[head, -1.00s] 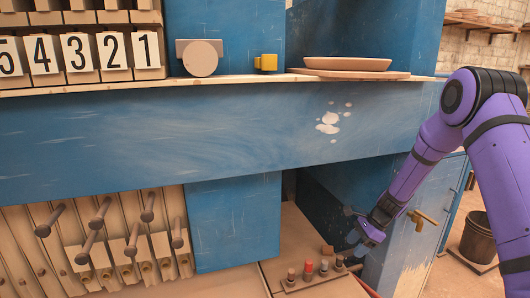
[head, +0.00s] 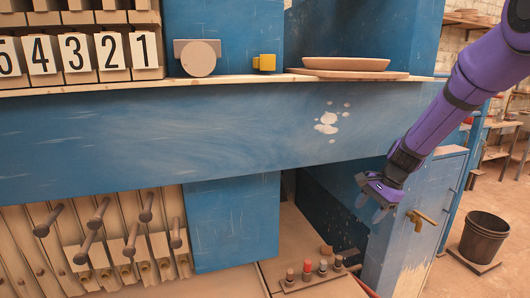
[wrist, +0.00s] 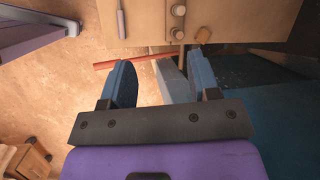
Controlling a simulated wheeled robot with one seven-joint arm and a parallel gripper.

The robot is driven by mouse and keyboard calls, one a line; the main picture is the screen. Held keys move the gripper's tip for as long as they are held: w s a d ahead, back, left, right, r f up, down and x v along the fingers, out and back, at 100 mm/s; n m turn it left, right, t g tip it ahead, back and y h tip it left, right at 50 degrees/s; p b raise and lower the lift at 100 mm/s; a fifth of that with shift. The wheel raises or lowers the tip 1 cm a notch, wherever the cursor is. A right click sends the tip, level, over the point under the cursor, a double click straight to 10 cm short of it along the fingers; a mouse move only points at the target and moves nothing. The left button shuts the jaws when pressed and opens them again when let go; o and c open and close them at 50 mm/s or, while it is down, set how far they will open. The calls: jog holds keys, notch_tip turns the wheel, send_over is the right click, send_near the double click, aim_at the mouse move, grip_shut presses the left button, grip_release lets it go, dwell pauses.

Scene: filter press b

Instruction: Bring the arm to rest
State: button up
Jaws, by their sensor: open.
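My gripper (head: 376,204) is in the right half of the head view, at the end of my purple arm. It is in the air in front of the blue cabinet side, above and to the right of the small pegs. In the wrist view my gripper (wrist: 160,82) shows two blue fingers spread apart, with nothing held between them. Beyond the fingers lie the floor and a wooden surface.
A tray with several small pegs (head: 307,265) stands below. A brass tap (head: 421,219) is just right of my gripper. A dark bucket (head: 484,237) stands on the floor at right. Wooden plates (head: 347,64) lie on the shelf above.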

jog(key=s+r+n+t+h, duration=0.2)
jog(key=s+r+n, duration=0.5)
jog(key=s+r, duration=0.9)
jog(key=s+r+n+t+h, duration=0.1)
jog(key=s+r+n, duration=0.1)
jog(key=s, duration=0.6)
jog(key=s+d+r+n+t+h, duration=0.1)
jog(key=s+r+n, duration=0.1)
jog(key=s, duration=0.6)
jog(key=shift+s+d+r+n+t+h, duration=0.2)
jog(key=shift+d+r+n+t+h, duration=0.1)
jog(key=shift+n+t, duration=0.15)
